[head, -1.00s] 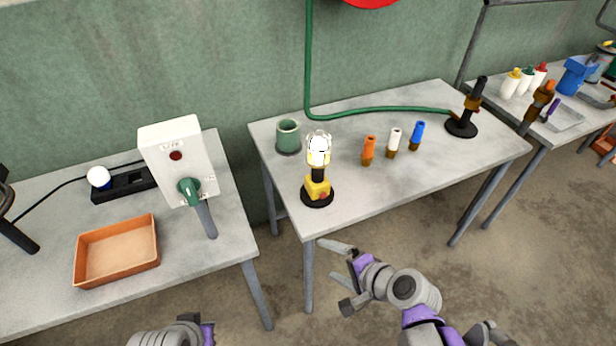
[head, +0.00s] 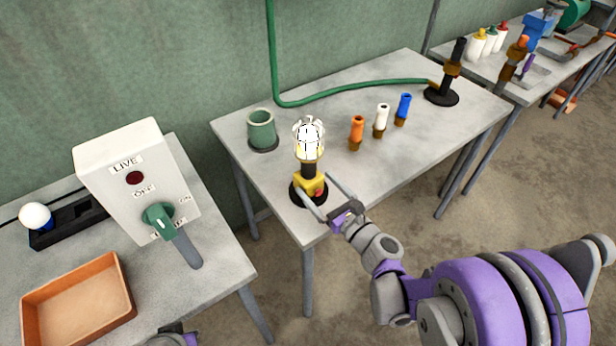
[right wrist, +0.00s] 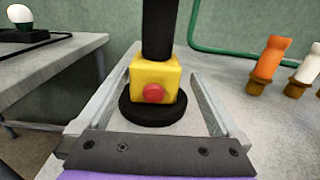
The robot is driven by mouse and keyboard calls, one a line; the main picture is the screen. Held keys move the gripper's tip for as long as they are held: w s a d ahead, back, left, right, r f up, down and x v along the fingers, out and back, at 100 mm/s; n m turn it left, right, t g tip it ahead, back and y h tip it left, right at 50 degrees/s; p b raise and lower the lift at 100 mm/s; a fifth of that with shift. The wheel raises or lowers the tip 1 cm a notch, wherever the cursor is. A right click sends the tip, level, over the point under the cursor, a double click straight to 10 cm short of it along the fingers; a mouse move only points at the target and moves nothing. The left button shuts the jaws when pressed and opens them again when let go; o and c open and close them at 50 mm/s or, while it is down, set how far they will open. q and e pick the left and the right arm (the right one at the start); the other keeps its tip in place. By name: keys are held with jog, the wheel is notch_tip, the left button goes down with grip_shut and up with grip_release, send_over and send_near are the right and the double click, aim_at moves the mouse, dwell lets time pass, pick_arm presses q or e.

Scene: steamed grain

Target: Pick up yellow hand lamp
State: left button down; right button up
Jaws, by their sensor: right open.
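The yellow hand lamp (head: 311,185) stands upright near the front left corner of the middle table. It has a round black base, a yellow block with a red button, a black handle and a white caged bulb on top. In the right wrist view the yellow block (right wrist: 154,82) shows with its red button facing me. My right gripper (head: 315,188) is open, with one finger on each side of the lamp's lower part. In the right wrist view gaps show between the block and both fingers (right wrist: 158,92). Only a bit of my left arm shows at the bottom edge.
A green cup (head: 261,130) stands behind the lamp. Orange (head: 356,132), white (head: 381,119) and blue (head: 403,108) small pieces stand to the right. A green hose (head: 350,93) runs to a black stand (head: 441,95). A switch box (head: 135,180) and orange tray (head: 78,300) are left.

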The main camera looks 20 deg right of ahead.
aim_at(301, 171)
jog(key=x, duration=0.6)
jog(key=shift+w+a+r, duration=0.2)
jog(key=shift+a+r, duration=0.15)
jog(key=shift+a, duration=0.05)
grip_shut()
